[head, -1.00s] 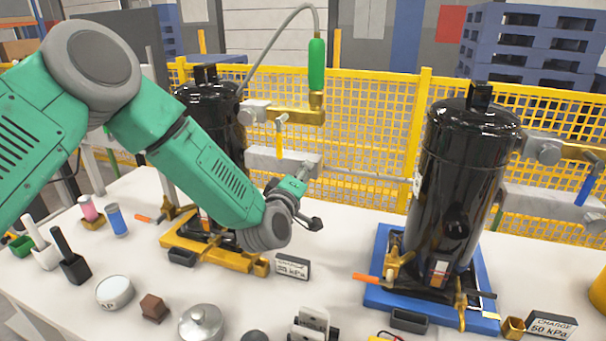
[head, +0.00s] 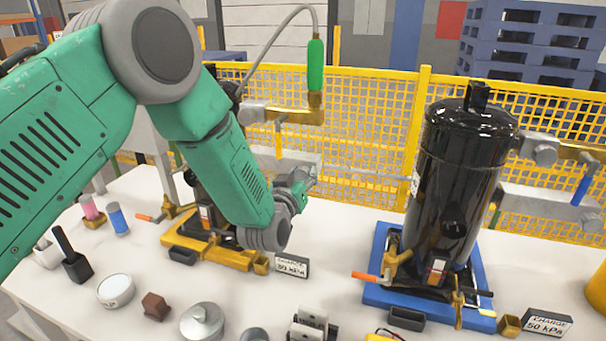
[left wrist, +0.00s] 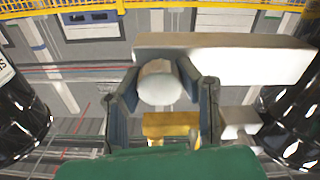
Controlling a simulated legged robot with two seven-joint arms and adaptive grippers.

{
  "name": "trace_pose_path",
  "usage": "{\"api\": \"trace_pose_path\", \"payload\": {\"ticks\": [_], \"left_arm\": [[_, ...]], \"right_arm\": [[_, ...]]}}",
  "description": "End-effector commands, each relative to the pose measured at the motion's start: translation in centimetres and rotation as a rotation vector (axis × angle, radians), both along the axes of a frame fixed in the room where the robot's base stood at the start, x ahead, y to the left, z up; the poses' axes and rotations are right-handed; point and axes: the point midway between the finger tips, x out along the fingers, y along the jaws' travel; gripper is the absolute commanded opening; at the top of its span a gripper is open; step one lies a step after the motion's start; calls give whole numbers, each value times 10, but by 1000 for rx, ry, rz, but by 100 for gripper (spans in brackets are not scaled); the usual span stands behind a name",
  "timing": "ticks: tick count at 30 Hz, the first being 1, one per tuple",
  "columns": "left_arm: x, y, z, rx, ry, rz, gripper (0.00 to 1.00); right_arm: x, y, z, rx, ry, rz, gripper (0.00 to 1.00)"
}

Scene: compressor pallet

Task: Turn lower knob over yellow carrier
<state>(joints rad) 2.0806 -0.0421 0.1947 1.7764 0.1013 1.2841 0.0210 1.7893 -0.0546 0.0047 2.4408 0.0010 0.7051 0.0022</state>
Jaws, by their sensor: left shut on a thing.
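The yellow carrier (head: 212,252) stands on the white table at centre left with a black compressor, mostly hidden behind my left arm. Above it a grey lower block (head: 265,156) and a grey upper knob (head: 251,114) with a brass fitting show. My left gripper (head: 299,187) is at the lower block's right end, and the lower knob is hidden there in the head view. In the left wrist view, the round pale lower knob (left wrist: 160,82) sits between the two fingers of my left gripper (left wrist: 162,98), which is shut on it. My right gripper is not in view.
A second black compressor (head: 459,180) stands on a blue carrier (head: 378,298) at right. A yellow mesh fence (head: 370,120) runs behind. A charge sign (head: 292,265), a round tin (head: 116,291) and other small parts lie along the table front.

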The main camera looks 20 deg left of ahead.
Motion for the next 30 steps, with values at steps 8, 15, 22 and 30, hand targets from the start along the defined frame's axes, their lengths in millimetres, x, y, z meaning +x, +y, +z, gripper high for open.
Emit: {"api": "trace_pose_path", "payload": {"ticks": [8, 15, 22, 30], "left_arm": [[-4, -2, -10, 179, 16, -6, 1], [-4, -2, -10, 258, 14, -5, 1], [-4, -2, -10, 282, 13, -6, 1], [-4, -2, -10, 281, 13, -6, 1]], "right_arm": [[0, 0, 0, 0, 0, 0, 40], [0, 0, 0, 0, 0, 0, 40], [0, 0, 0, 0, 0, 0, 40], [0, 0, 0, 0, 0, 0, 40]]}}
